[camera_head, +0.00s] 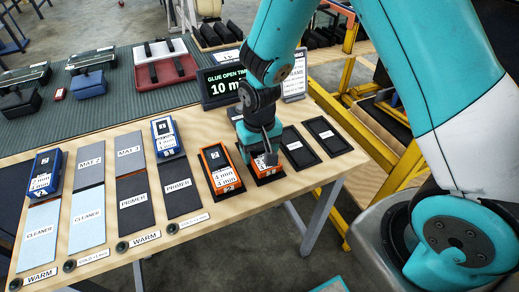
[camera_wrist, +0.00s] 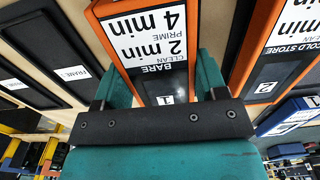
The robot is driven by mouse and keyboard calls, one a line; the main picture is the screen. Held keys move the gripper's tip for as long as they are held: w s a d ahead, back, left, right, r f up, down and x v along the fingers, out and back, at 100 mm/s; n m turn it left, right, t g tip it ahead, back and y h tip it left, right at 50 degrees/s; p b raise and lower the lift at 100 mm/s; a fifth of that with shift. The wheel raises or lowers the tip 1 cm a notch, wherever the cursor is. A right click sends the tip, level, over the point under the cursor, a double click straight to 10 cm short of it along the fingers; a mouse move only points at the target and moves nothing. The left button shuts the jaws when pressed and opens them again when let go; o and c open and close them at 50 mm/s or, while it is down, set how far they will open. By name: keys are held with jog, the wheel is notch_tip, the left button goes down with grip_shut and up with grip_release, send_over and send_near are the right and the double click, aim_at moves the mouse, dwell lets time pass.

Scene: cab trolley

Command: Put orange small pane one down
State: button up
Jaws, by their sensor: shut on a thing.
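My gripper (camera_head: 262,148) is over the wood table and points down. It is shut on orange small pane one (camera_head: 270,178), mostly hidden beneath it. In the wrist view my gripper's teal fingers (camera_wrist: 163,80) stand on either side of pane one (camera_wrist: 150,40). The pane has an orange edge, a black face, a label reading "BARE" with "2 min" and "4 min", and the number 1. In the head view it is at a dark slot beside the orange pane two; I cannot tell if it touches the slot.
Orange pane two (camera_head: 222,168) is close on the left. Two empty black frame slots (camera_head: 300,147) (camera_head: 326,136) are on the right. Blue panes (camera_head: 45,172) (camera_head: 167,139), mats and cleaner pads lie further left. A timer display (camera_head: 222,85) stands behind. Yellow trolley rails (camera_head: 370,140) are at the right.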

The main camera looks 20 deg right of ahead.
aim_at(259, 150)
jog(key=shift+f, duration=0.1)
jog(key=o, duration=1)
jog(key=shift+o, duration=0.2)
notch_tip(259, 150, up, 12)
jog(key=s+a+r+n+y, duration=0.2)
jog(key=s+r, duration=0.4)
jog(key=s, duration=0.3)
jog(key=s+a+r+n+y, duration=0.2)
jog(key=s+r+n, duration=0.3)
jog(key=s, duration=0.4)
jog(key=shift+s+a+r, duration=0.2)
jog(key=shift+s+r, duration=0.1)
jog(key=shift+r, duration=0.3)
